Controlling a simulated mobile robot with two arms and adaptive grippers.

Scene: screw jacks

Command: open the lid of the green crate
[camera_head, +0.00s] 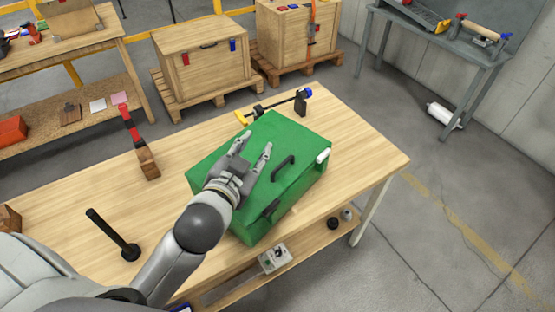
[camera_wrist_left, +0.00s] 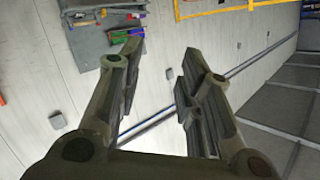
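The green crate (camera_head: 290,195) stands on the wooden table with its lid shut. A black handle (camera_head: 283,167) sits on top of the lid, a dark latch (camera_head: 271,209) is on the near side, and a white piece (camera_head: 323,156) is at the right edge. My left gripper (camera_head: 256,147) is over the left part of the lid, its two fingers apart. The left wrist view shows the same open fingers (camera_wrist_left: 158,70) with nothing between them, facing the wall. Whether it touches the lid I cannot tell. My right gripper is not in view.
On the table (camera_head: 386,159) are a bar clamp (camera_head: 275,105) behind the crate, a red-and-black clamp (camera_head: 137,140) and a black T-shaped tool (camera_head: 113,235) to the left. A grey box with knobs (camera_head: 274,258) sits below the front edge. Wooden crates (camera_head: 205,70) stand behind.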

